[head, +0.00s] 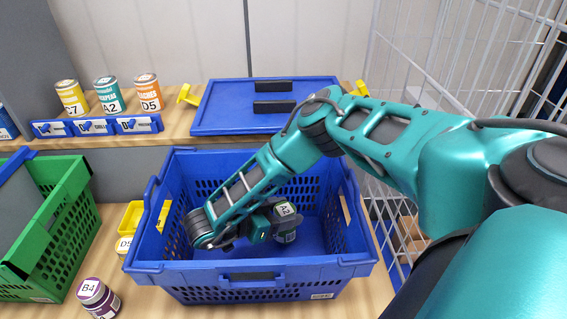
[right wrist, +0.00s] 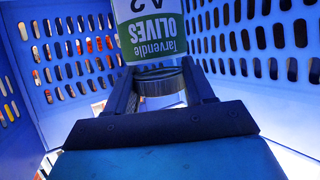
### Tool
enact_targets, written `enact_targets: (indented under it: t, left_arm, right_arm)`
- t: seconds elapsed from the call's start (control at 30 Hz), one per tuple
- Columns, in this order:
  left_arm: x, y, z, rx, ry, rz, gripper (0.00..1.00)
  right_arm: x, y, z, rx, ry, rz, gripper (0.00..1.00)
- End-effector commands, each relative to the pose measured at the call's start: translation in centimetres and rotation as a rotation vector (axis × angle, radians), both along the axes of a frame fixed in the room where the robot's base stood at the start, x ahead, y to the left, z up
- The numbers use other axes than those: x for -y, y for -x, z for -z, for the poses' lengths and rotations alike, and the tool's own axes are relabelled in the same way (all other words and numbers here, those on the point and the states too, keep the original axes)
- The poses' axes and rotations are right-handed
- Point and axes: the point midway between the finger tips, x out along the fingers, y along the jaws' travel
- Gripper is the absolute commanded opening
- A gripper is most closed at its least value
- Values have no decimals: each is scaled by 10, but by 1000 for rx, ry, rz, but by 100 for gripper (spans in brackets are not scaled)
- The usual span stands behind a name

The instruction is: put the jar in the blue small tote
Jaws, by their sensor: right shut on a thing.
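The jar (head: 287,236) has a white and green label reading "OLIVES" and the mark A2. In the right wrist view the jar (right wrist: 152,38) stands between my fingers, its label upside down in the picture. My right gripper (head: 266,232) is shut on it, and the arm reaches down into the blue tote (head: 165,165). The jar is inside the tote walls, near the middle of the floor. I cannot tell whether it touches the floor. My left gripper is not in view.
A green crate (head: 72,215) is farther left and a white wire cage (head: 450,60) is right. Behind are a blue lid (head: 225,105) and several cans, including an orange one (head: 148,92).

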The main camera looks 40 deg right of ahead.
Motion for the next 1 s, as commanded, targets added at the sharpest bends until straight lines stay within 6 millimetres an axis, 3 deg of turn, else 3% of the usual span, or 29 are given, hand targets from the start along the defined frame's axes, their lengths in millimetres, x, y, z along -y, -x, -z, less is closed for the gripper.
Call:
enact_targets:
  t: [0.3,0.33,0.63,0.87,1.0]
  left_arm:
    - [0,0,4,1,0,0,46]
    - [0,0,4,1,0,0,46]
    - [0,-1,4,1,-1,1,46]
    - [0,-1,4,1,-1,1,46]
    - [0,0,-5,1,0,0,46]
  right_arm:
    - [0,0,7,1,2,0,1]
    - [0,0,7,0,0,0,54]
    - [0,0,7,0,0,0,83]
    - [0,0,6,0,0,0,83]
    - [0,0,-5,1,0,0,83]
